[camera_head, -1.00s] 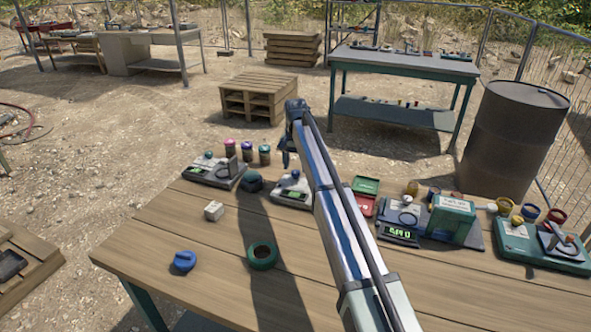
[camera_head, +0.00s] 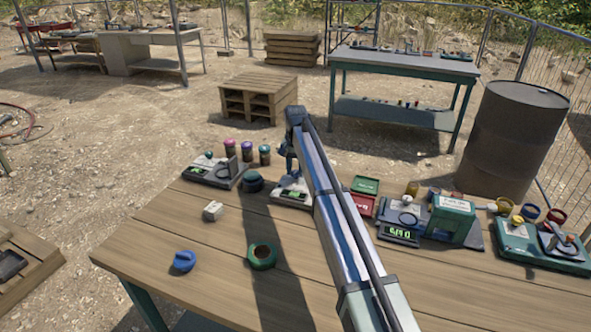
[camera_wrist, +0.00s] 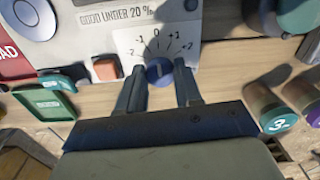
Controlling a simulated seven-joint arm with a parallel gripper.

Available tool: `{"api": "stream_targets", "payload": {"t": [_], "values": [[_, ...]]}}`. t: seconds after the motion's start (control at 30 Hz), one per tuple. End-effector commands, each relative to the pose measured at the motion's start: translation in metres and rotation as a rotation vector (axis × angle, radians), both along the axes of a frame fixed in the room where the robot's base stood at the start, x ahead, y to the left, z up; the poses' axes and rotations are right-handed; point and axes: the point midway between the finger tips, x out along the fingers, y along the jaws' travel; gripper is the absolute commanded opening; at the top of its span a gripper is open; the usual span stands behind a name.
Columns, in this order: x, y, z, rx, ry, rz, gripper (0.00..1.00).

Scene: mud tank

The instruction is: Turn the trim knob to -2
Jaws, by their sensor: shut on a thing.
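The trim knob (camera_wrist: 159,72) is a small blue knob on a white panel (camera_wrist: 143,42) in the wrist view. Its printed scale runs from -2 on the left through 0 at the top to +2 on the right. My gripper (camera_wrist: 158,85) is shut on the knob, one finger at each side. Where the knob's pointer stands is too small to tell. In the head view, my gripper (camera_head: 291,172) is down at the small white device (camera_head: 290,194) on the wooden table; the arm and fingers partly hide it.
A green ring (camera_head: 262,256), blue knob-like piece (camera_head: 184,261) and white block (camera_head: 212,211) lie in front.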

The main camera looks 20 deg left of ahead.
Motion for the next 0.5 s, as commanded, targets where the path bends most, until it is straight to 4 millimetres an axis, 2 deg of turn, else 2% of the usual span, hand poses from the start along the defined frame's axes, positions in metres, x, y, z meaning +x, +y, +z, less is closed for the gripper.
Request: {"api": "stream_targets", "payload": {"t": [0.03,0.17,0.5], "values": [[0.0001,0.0,0.0001,0.0,0.0,0.0,0.17],[0.0001,0.0,0.0001,0.0,0.0,0.0,0.04],[0.0,-0.0002,0.0001,0.0,0.0,0.052,0.04]]}}
